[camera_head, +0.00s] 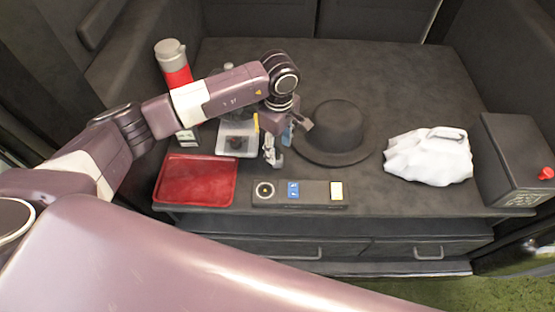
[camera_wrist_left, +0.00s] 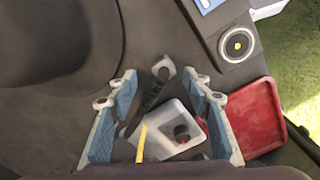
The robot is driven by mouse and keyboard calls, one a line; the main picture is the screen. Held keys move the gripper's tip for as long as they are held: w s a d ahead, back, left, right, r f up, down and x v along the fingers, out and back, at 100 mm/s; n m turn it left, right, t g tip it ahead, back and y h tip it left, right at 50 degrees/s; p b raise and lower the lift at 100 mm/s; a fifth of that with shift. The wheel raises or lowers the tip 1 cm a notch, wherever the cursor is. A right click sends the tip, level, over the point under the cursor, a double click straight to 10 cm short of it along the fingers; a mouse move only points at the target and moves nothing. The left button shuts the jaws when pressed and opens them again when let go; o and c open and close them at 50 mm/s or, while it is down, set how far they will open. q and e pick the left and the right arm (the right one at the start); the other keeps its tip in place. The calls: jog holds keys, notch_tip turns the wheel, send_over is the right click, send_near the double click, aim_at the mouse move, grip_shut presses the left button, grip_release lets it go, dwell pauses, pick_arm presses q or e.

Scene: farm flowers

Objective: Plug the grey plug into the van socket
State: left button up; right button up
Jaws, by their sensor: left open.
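My left gripper (camera_head: 288,138) hangs over the table between the black hat and a white tray. In the left wrist view its blue-padded fingers (camera_wrist_left: 161,90) are spread wide with nothing clamped between them. A dark grey piece with a lighter grey rounded end (camera_wrist_left: 161,70), probably the grey plug, shows between and beyond the fingers. I cannot tell its height or contact. The van socket appears to be the round ringed fitting (camera_head: 265,189) at the left end of the dark panel. It also shows at upper right in the wrist view (camera_wrist_left: 237,45). My right gripper is not in view.
A red tray (camera_head: 190,182) lies left of the panel, with the white tray (camera_head: 237,150) behind it. The black hat (camera_head: 338,128) stands right of the gripper. A white bag (camera_head: 430,157) and dark box (camera_head: 515,155) are farther right. A red flask (camera_head: 176,70) stands behind my arm.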

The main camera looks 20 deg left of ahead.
aim_at(277, 155)
pick_arm(q)
jog(key=f+b, duration=0.1)
jog(key=f, duration=0.1)
jog(key=f+b, duration=0.1)
jog(key=f, duration=0.2)
jog(key=shift+s+a, duration=0.15)
jog(key=shift+s, duration=0.05)
pick_arm(e)
jog(key=shift+s+f, duration=0.75)
jog(key=shift+f, duration=0.25)
pick_arm(q)
jog(key=c, duration=1.2)
pick_arm(e)
jog(key=shift+w+a, duration=0.15)
jog(key=shift+w, duration=0.05)
